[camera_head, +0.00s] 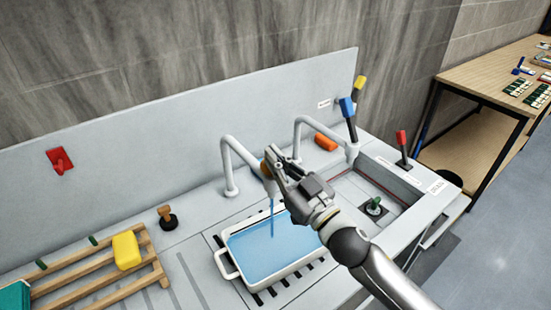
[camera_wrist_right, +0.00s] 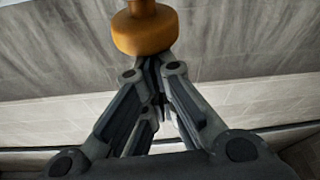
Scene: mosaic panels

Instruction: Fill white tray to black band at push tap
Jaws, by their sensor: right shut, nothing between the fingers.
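The white tray (camera_head: 229,267) sits on the slotted drain grate under the left gooseneck tap (camera_head: 227,165). Blue water (camera_head: 262,253) covers its floor, and a thin blue stream (camera_head: 272,218) falls from the tap end into it. I cannot make out the black band on the tray. My right gripper (camera_head: 275,165) is at the tap end, shut and empty, with its fingertips against or very near the orange push piece; contact is unclear. In the wrist view the orange push piece (camera_wrist_right: 145,32) is just beyond the closed fingertips (camera_wrist_right: 150,65). My left gripper is out of view.
A second gooseneck tap (camera_head: 306,122) and a sink basin holding a dark green plug (camera_head: 375,207) are to the right. Blue, yellow and red levers stand near there. A wooden rack (camera_head: 100,277) with a yellow sponge (camera_head: 126,251) is at left. A wooden stamp-like knob (camera_head: 166,216) stands beside it.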

